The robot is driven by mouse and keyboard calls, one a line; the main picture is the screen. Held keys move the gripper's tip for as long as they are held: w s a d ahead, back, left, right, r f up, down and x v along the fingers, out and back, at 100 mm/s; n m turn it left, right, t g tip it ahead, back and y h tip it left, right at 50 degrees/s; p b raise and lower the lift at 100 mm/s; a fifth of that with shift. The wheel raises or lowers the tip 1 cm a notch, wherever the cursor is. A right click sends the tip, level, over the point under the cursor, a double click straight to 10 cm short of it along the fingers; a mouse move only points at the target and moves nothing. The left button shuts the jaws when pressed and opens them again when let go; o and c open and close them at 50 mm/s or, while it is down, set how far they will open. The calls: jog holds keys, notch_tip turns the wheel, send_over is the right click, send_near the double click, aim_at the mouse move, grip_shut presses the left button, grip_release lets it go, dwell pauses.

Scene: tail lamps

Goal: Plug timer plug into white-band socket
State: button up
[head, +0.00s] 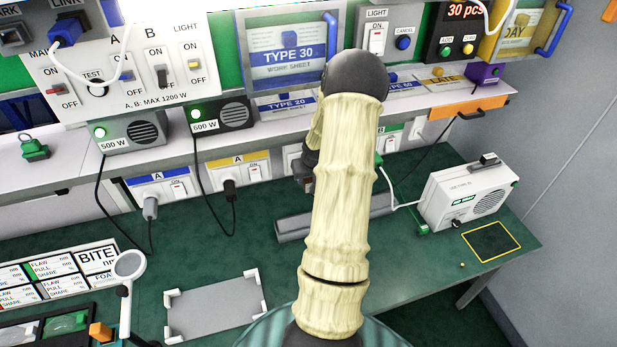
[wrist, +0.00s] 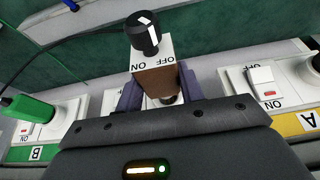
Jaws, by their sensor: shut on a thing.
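My gripper (wrist: 158,88) is shut on the timer plug (wrist: 155,78), a small block with a pale ON/OFF face, a brown side and a black knob. In the head view my gripper (head: 304,168) is at the row of wall sockets, mostly behind my arm, and the plug cannot be made out there. A socket panel (head: 291,152) shows partly behind the gripper, between the yellow-band A socket (head: 238,175) and the green-band B socket (head: 390,140). Its band is hidden, so I cannot confirm it is white. Whether the plug's pins are in it cannot be told.
A black plug (head: 229,192) sits in the A socket and a grey plug (head: 150,207) in the blue-band socket. A green plug (wrist: 28,108) is at the B socket. A white device (head: 466,196) stands right on the green bench. A grey tray (head: 215,305) lies in front.

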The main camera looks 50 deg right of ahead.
jog(key=shift+w+d, duration=0.15)
jog(key=shift+w, duration=0.2)
jog(key=shift+w+d+p, duration=0.3)
jog(key=shift+w+p, duration=0.15)
jog(key=shift+w, duration=0.05)
jog(key=shift+w+d+p, duration=0.25)
jog(key=shift+w+p, duration=0.15)
jog(key=shift+w, duration=0.1)
dwell(1.1)
jog(key=o, duration=1.1)
jog(key=b+v, duration=0.2)
jog(key=v, duration=1.5)
jog(key=shift+r+b, duration=0.15)
jog(key=shift+b, duration=0.2)
jog(key=shift+s, duration=0.1)
